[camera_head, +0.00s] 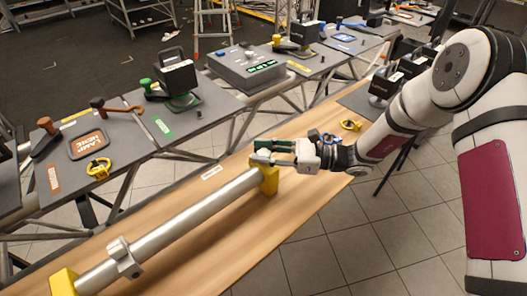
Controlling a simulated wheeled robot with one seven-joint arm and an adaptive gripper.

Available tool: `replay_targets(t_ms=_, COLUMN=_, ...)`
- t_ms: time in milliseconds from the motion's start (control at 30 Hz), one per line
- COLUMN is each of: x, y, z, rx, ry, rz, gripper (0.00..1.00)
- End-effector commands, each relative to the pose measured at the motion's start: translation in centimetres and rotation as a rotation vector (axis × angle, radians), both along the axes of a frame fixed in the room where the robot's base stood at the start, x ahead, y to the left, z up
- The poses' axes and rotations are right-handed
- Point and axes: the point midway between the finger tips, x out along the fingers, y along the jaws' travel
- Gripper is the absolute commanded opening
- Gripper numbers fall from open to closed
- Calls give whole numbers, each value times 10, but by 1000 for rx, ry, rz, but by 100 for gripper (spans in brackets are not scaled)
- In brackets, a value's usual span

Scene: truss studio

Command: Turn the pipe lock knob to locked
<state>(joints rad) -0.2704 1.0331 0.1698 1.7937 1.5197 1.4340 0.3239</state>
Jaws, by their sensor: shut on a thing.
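A long silver pipe (185,222) lies across a wooden bench, held near its ends by two yellow blocks. The right yellow block (269,182) is under my gripper (261,153). My gripper comes in from the right, and its dark fingers are shut on a small pale knob (262,157) at the top of the right yellow block. The fingers hide part of the knob, and I cannot tell which way it is turned. A grey collar (123,258) sits around the pipe near the left yellow block (64,282).
The wooden bench (225,245) is clear in front of the pipe. A white label (211,172) lies behind it. Dark tables with lamp parts, a grey control box (247,67) and a yellow clamp (99,168) stand behind.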

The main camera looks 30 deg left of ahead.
Motion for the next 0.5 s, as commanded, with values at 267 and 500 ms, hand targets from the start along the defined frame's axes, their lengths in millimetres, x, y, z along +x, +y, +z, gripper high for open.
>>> replay_targets(t_ms=267, x=-3, y=-2, z=4, rx=-2, ry=8, rz=-157, gripper=2)
replay_targets(t_ms=500, x=-6, y=-2, z=5, rx=-3, ry=9, rz=-356, gripper=2)
